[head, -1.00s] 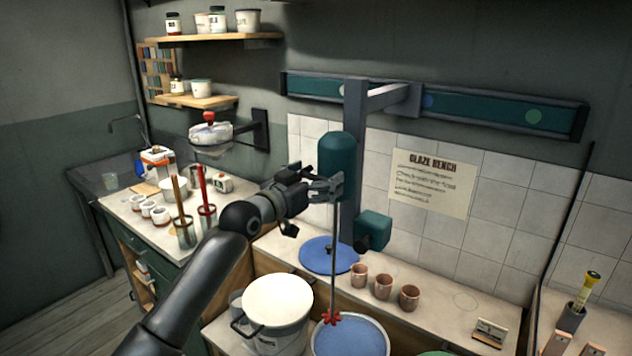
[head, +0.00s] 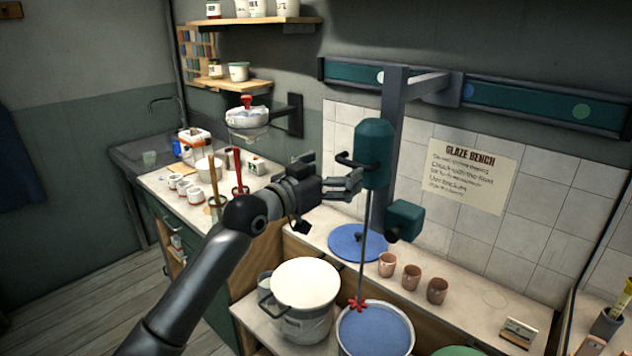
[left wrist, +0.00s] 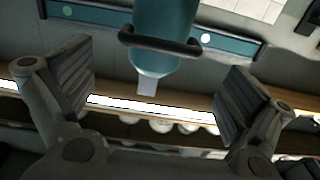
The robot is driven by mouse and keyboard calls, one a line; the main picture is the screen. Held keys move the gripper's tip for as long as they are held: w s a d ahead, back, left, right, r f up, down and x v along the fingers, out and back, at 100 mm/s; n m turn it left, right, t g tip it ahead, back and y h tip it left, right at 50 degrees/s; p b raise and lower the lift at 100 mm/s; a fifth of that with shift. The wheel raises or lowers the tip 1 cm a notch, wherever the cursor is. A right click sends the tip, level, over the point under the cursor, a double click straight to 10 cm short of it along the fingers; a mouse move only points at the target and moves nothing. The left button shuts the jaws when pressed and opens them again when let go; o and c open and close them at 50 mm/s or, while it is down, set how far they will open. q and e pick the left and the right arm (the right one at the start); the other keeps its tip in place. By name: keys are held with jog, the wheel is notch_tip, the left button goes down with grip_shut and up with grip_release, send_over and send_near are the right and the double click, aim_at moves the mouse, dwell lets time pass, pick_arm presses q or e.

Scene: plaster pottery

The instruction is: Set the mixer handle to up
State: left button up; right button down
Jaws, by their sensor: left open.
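The mixer (head: 376,152) is a teal motor body on a grey post, with a thin shaft running down to a red paddle in a bucket of blue glaze (head: 375,332). Its dark bar handle (head: 356,162) sticks out from the body towards my left gripper; the handle also shows in the left wrist view (left wrist: 160,42). My left gripper (head: 352,184) is open and empty, just below and beside the handle. In the left wrist view its fingers stand wide apart, and the handle lies beyond them, near the top. My right gripper is not in view.
A blue disc (head: 358,242) and several brown cups (head: 411,277) are on the bench behind the shaft. A teal box (head: 405,220) juts from the post. Wall shelves (head: 250,25) hang at the upper left.

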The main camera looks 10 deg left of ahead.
pick_arm(q)
jog(key=v, duration=0.5)
jog(key=shift+s+a+f, duration=0.2)
jog(key=shift+s+f, duration=0.05)
